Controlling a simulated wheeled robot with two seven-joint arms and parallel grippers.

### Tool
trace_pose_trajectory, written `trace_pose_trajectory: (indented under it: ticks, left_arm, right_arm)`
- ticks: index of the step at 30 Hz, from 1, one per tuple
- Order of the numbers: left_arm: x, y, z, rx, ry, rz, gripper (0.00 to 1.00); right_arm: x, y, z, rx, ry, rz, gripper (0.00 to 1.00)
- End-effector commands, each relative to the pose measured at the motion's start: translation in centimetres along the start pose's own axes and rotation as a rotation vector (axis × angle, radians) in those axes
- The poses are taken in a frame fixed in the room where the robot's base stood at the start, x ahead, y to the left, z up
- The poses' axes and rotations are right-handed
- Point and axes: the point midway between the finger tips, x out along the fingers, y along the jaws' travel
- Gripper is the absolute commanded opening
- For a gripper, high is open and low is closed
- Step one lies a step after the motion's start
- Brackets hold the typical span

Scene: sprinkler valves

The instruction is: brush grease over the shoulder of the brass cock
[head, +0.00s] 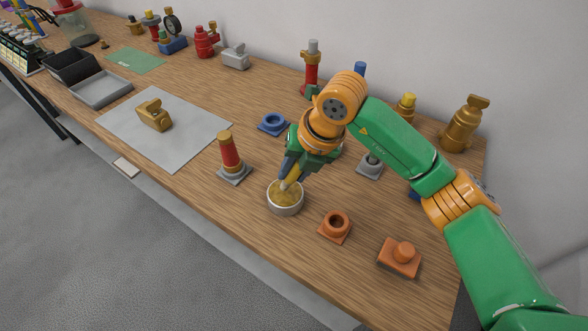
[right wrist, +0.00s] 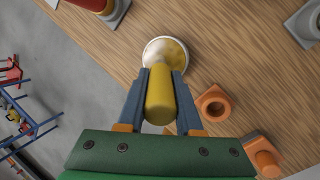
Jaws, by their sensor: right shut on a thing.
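My right gripper (head: 291,171) is shut on the yellow handle of a brush (right wrist: 160,98), held over a round pale tin (head: 285,208). The tin holds yellowish grease (right wrist: 176,52). The brush's lower end is down inside the tin's rim; whether the bristles touch the grease I cannot tell. A brass cock (head: 154,116) lies on a light grey sheet (head: 190,133) at the left, well away from the gripper. Another brass-coloured fitting (head: 461,126) stands upright at the far right. My left gripper is not in view.
A red and brass valve (head: 229,155) stands on a grey base just left of the tin. Orange pieces (head: 335,226) (head: 400,257) lie to its right, near the front edge. A blue ring (head: 273,123) lies behind. Grey trays (head: 101,89) are at far left.

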Motion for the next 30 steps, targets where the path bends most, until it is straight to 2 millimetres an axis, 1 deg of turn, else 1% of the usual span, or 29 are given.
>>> trace_pose_trajectory:
  ticks: [23,30]
  left_arm:
    - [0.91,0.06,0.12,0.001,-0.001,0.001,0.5]
    - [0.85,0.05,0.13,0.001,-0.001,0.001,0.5]
  right_arm:
    - [0.93,-0.29,-0.18,0.0,0.0,0.0,0.0]
    - [0.88,-0.27,-0.17,0.0,0.0,0.0,0.0]
